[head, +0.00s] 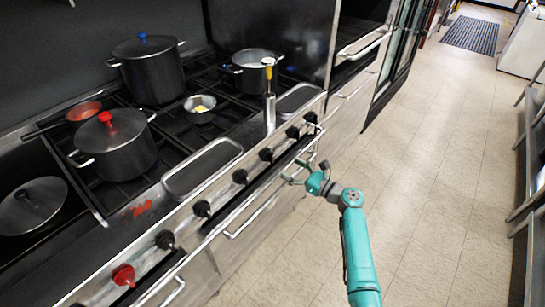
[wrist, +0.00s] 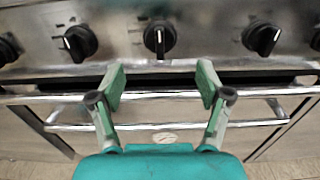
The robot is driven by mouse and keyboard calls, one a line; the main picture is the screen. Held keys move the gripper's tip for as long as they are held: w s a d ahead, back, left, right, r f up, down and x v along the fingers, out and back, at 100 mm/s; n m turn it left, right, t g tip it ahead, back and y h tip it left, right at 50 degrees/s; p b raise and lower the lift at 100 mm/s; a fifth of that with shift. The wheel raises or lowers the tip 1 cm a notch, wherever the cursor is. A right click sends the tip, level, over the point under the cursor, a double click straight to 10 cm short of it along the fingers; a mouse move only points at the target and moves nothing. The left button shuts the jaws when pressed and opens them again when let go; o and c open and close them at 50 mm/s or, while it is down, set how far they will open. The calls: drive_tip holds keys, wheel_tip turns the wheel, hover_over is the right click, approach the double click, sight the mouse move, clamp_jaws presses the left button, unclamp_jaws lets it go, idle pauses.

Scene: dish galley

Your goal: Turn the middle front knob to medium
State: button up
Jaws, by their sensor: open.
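A row of knobs runs along the stove's front panel. In the wrist view a black knob (wrist: 160,38) sits straight ahead, centred between and beyond my fingertips. Its pale pointer mark stands about vertical. Black knobs flank it on the left (wrist: 80,43) and right (wrist: 262,39), with their marks turned at a slant. My gripper (wrist: 162,82) is open and empty, its two green-padded fingers spread wide and short of the panel. In the head view my gripper (head: 296,172) is in front of the panel, right of a black knob (head: 266,154). I cannot tell exactly which head-view knob it faces.
A metal rail (wrist: 260,122) crosses the stove front below the knobs, near my fingers. Pots, including a red-knobbed one (head: 117,145), stand on the burners. A red knob (head: 123,275) is at the panel's near end. The tiled floor (head: 420,170) on the right is clear.

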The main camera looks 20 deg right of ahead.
sight(273, 158)
drive_tip(key=x, duration=0.9)
drive_tip(key=c, duration=1.2)
